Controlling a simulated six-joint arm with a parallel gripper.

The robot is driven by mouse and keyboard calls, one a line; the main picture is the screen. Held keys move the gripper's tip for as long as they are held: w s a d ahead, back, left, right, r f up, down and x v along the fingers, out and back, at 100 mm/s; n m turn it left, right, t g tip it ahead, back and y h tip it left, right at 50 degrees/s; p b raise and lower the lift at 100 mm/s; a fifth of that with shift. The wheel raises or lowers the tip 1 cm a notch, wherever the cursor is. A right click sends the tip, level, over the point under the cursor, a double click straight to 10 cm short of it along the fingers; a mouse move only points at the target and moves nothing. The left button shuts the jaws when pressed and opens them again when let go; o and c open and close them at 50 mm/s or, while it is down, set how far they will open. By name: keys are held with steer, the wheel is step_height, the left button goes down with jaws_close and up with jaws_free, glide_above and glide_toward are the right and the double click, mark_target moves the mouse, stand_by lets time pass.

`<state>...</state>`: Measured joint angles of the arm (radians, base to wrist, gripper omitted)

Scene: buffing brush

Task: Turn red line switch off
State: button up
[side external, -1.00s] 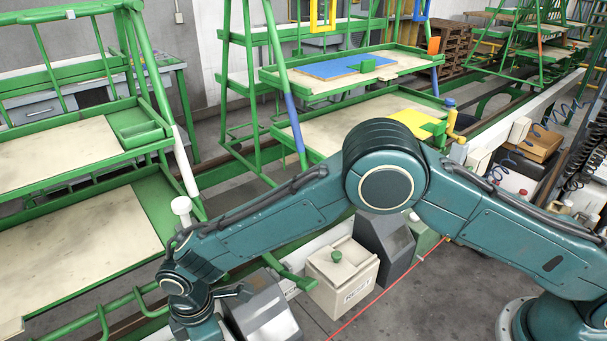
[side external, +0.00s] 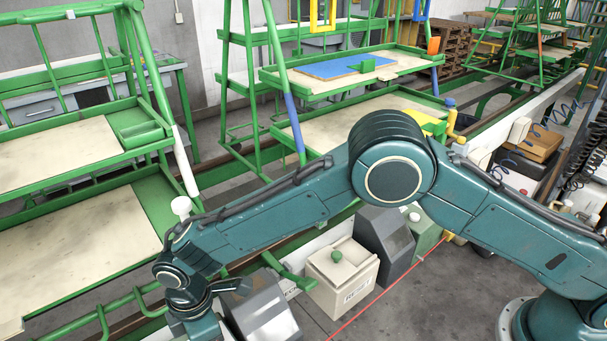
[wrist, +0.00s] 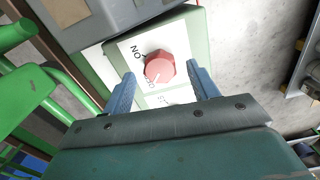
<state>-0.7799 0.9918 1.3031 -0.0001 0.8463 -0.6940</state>
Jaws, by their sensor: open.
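The red switch (wrist: 159,67) is a round, many-sided knob on a white plate in the wrist view. Printed "ON" shows at its upper left. A second label below it is partly covered by the knob and hard to read. A pale mark lies on the knob's lower side, but its exact pointing is unclear. My gripper (wrist: 161,73) is open, its blue fingers apart to the left and right of the knob, with nothing held. Contact with the knob is not visible. In the side view, the gripper and switch are out of sight.
The switch sits on a green-edged box (wrist: 200,38) beside a grey housing (wrist: 115,15). A green tube frame (wrist: 40,65) stands left in the wrist view.

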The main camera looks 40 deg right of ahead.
step_height(320, 180, up, 12)
steer(key=shift+r, duration=0.2)
stand_by(0.4)
steer(key=s+d+r+m+t+y, duration=0.15)
steer(key=d+r+m, duration=0.25)
steer(key=d+r, duration=0.65)
steer(key=s+d+r+m+t+h, duration=0.15)
steer(key=d+r+m, duration=0.25)
steer(key=d+r, duration=0.7)
steer(key=s+d+f+m+t, duration=0.1)
steer(key=s+d+m, duration=0.3)
steer(key=s+d, duration=0.5)
steer(key=s+d+f+m+t, duration=0.1)
steer(key=s+d+f+m, duration=0.2)
steer(key=s+d, duration=0.7)
steer(key=shift+s+f+m+t, duration=0.3)
steer(key=shift+s+m, duration=0.3)
steer(key=shift+m, duration=0.3)
